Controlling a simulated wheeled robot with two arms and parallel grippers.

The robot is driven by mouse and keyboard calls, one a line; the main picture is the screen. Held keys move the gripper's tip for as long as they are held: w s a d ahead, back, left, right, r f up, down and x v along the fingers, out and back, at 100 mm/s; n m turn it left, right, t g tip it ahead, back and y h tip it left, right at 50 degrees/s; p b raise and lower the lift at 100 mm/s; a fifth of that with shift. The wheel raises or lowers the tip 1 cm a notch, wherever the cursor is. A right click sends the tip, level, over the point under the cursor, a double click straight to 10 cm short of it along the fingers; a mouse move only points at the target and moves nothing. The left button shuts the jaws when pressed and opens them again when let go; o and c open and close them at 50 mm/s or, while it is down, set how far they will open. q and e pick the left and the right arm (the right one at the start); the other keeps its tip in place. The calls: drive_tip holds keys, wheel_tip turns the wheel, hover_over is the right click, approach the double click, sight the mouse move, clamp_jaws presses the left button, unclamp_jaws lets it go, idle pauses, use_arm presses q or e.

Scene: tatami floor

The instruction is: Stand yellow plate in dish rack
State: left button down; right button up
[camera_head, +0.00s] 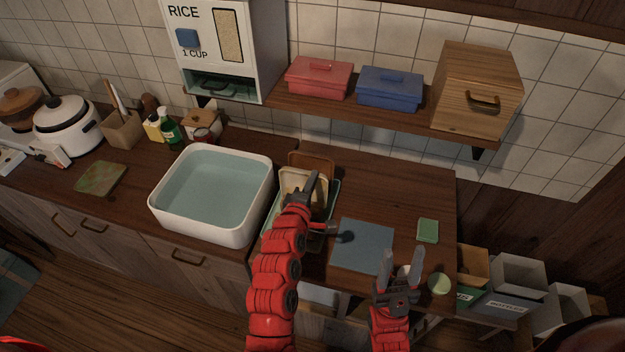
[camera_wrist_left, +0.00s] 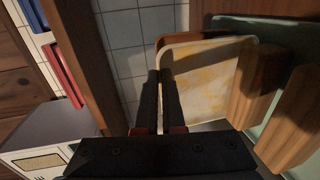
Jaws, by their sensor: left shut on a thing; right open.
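The pale yellow plate (camera_head: 289,179) with yellow smears is at the dish rack (camera_head: 335,199), a green-edged frame right of the basin. My left gripper (camera_head: 311,187) is shut on the plate's edge. In the left wrist view the plate (camera_wrist_left: 208,75) lies just right of the closed fingers (camera_wrist_left: 160,88), with brown wooden pieces (camera_wrist_left: 246,88) beside it and the green rack (camera_wrist_left: 262,29) behind. The plate looks tilted up; I cannot tell whether it rests in the rack, as my arm hides its lower part. My right gripper (camera_head: 399,262) is open and empty near the counter's front edge.
A white basin (camera_head: 162,203) of water stands left of the rack. A brown board (camera_head: 322,162) stands behind the plate. A blue-grey mat (camera_head: 362,245), green sponge (camera_head: 428,230) and small pale round item (camera_head: 439,284) lie right. A shelf (camera_head: 400,117) overhangs the back.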

use_arm(q)
drive_tip(key=shift+f+b, duration=0.55)
idle(0.5)
drive_tip(key=c, duration=0.9)
unclamp_jaws()
drive_tip(key=shift+c, duration=0.2)
drive_tip(key=shift+s, duration=0.1)
drive_tip(key=shift+s+a, duration=0.1)
drive_tip(key=shift+s, duration=0.2)
drive_tip(key=p+v, duration=0.3)
drive_tip(key=v, duration=1.3)
drive_tip(key=shift+s+a, duration=0.2)
drive_tip(key=shift+s, duration=0.1)
drive_tip(key=shift+r, duration=0.1)
